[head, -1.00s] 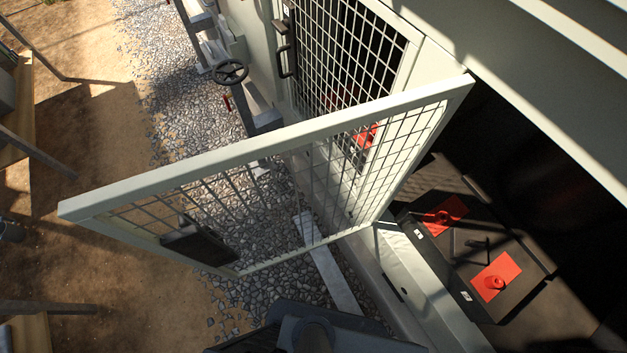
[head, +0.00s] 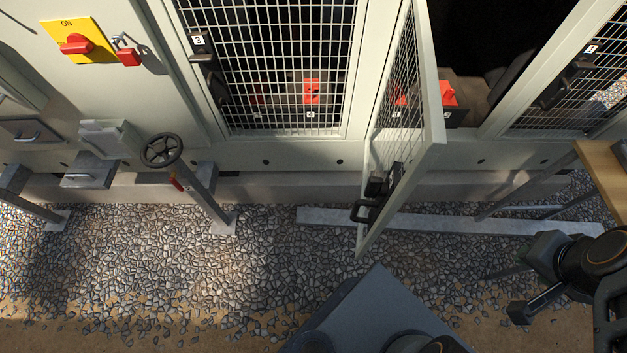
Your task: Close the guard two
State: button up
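The open mesh guard (head: 405,125) in the middle has a pale frame and is swung out from the cabinet, seen nearly edge-on. No number shows on it; it stands between the guards marked 3 and 1, so I take it as guard two. Its dark handle (head: 366,208) is low on the near, free edge. The opening behind it (head: 480,45) is dark, with a red part (head: 447,93) inside. My gripper (head: 522,312) is at the lower right, right of the guard and apart from it. Its fingers are too unclear to tell open from shut.
The guard marked 3 (head: 270,60) on the left and the guard marked 1 (head: 580,80) on the right look shut. A handwheel (head: 161,150) and a red switch (head: 76,45) are further left. A wooden tabletop (head: 603,180) is at right. Gravel (head: 270,270) lies before the cabinet.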

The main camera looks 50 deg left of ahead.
aim_at(401, 185)
jog(key=k, duration=0.8)
jog(key=u, duration=1.05)
jog(key=i, duration=0.5)
jog(key=z, duration=1)
jog(key=k, duration=0.7)
jog(key=u, duration=2.1)
jog(key=i, duration=0.5)
